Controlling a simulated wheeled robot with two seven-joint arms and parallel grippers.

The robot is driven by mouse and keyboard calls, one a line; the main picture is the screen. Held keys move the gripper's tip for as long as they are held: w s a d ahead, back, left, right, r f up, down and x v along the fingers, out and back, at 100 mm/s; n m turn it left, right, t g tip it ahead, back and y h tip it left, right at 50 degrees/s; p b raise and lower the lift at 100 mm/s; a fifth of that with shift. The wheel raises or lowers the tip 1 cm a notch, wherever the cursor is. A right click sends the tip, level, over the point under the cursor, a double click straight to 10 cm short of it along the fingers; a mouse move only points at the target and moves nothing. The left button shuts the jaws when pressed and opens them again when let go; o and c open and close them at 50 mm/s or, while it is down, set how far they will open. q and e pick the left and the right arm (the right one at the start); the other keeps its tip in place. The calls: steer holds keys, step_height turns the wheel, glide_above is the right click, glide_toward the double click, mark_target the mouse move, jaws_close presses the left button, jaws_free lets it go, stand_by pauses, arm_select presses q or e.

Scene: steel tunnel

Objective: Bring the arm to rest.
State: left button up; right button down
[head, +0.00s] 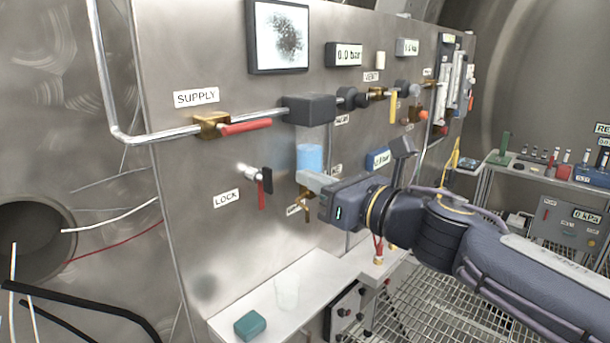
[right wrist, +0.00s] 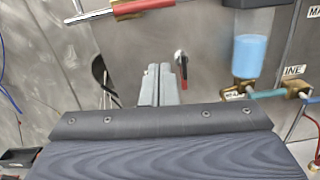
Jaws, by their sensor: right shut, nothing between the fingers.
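My right arm (head: 440,235) comes in from the right in the head view and reaches toward the steel panel (head: 215,60). My right gripper (head: 312,180) is shut and empty, in front of the panel beside a blue cylinder (head: 310,156). In the right wrist view the shut fingers (right wrist: 159,84) point toward the panel, with the red-handled LOCK valve (right wrist: 183,72) just right of their tips and apart from them in the picture. The LOCK valve (head: 264,186) is left of the gripper in the head view. My left gripper is not in view.
The SUPPLY valve (head: 240,127) with a red lever sits on a pipe at upper left. A white shelf (head: 290,290) below holds a teal block (head: 250,324) and a clear glass. A rack (head: 535,175) with small items stands at right. Dark cables hang at lower left.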

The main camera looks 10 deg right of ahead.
steer(key=shift+d, duration=0.15)
steer(key=s+d+f+m+h, duration=0.3)
steer(key=d+f+m+h, duration=0.3)
steer(key=m, duration=0.7)
steer(key=s+d+f+m+h, duration=0.3)
steer(key=d+f+m+h, duration=0.35)
steer(key=m, duration=0.65)
steer(key=s+a+f+m+g+y, duration=0.2)
steer(key=s+f+m+g, duration=0.2)
steer(key=s+f+m, duration=0.5)
steer(key=s+a+f+m+g+y, duration=0.2)
steer(key=s+f+m+g, duration=0.3)
steer(key=s+f+m, duration=0.4)
steer(key=shift+y, duration=0.65)
